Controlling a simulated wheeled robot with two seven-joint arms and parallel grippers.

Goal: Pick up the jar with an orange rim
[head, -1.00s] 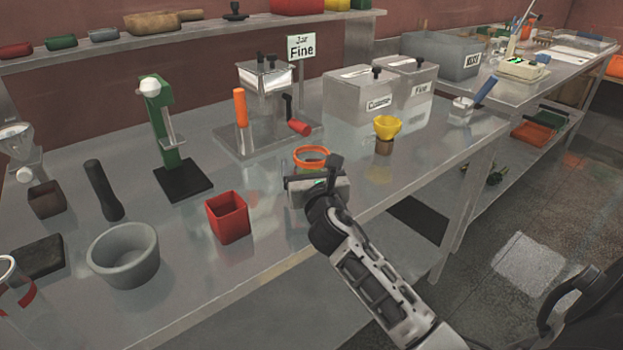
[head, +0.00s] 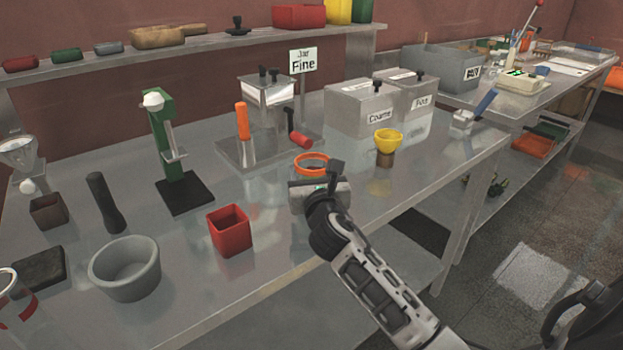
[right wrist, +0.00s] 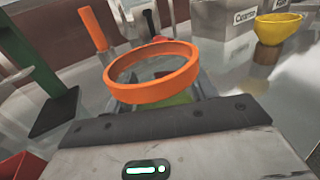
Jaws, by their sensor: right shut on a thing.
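The jar with an orange rim (head: 312,160) stands upright at the middle of the steel table, its lower part hidden behind my right gripper in the head view. In the right wrist view the orange rim (right wrist: 150,72) is large and close, just beyond the gripper body, with the clear jar wall under it. My right gripper (head: 316,184) is shut on the jar; its fingertips are mostly hidden. I cannot tell whether the jar's base touches the table. My left gripper is not in view.
A red square cup (head: 230,231) and a grey bowl (head: 125,268) stand to the left. A metal device with an orange handle (head: 243,122) is behind the jar. A yellow funnel (head: 388,141) on a brown base is to the right. The table front edge is close.

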